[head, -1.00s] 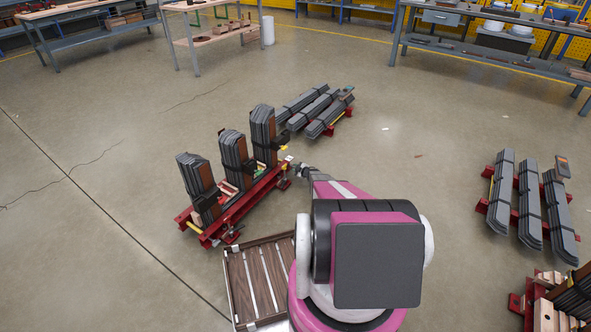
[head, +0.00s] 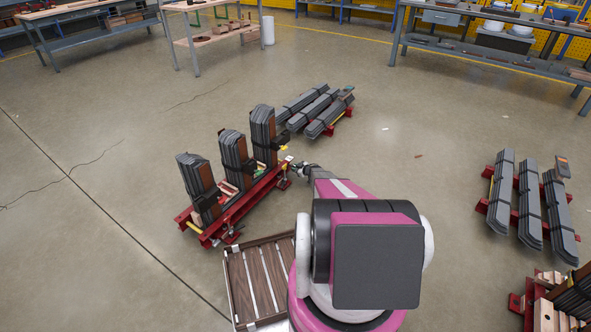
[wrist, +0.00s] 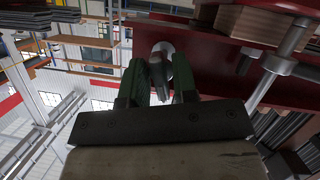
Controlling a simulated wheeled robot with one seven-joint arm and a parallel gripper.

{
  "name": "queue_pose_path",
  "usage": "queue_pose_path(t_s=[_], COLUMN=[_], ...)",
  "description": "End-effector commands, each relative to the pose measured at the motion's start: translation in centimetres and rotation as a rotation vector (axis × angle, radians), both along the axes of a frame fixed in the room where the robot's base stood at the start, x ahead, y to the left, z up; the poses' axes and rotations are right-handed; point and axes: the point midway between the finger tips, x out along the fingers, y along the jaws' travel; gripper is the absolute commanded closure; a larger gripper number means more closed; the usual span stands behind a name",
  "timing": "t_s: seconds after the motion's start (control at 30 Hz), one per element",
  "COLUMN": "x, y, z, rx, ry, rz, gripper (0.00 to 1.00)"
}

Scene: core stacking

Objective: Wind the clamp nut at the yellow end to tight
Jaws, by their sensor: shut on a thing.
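A red clamp frame (head: 245,209) stands on the floor left of my arm, bearing three upright stacks of dark laminations (head: 236,158). A small yellow piece (head: 284,148) shows at its far right end, and another yellow part (head: 194,227) shows at the near left end. My gripper (head: 294,168) is at the far right end of the frame. In the wrist view my gripper (wrist: 158,82) has its two dark green fingers shut on the metal clamp nut (wrist: 156,74). A round silver rod end (wrist: 163,48) shows just beyond, against the red beam (wrist: 225,60). The nut's tightness cannot be seen.
A slatted wooden pallet (head: 255,280) lies beside my base. Lying lamination stacks (head: 315,108) are behind the frame, and more (head: 530,205) are at the right. A second red frame (head: 515,304) is at lower right. The floor at left is open.

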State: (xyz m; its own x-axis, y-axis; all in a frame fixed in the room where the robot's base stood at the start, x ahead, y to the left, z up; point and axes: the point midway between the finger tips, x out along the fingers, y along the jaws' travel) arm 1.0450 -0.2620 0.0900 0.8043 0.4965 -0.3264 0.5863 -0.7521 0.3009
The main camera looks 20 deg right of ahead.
Motion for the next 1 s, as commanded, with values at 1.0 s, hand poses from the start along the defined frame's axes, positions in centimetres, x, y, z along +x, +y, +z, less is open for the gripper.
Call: queue_pose_path(t_s=[1.0], x=[-0.21], y=[0.1], z=[-0.09], rx=[0.33], ry=[0.261], rz=[0.003], gripper=[1.0])
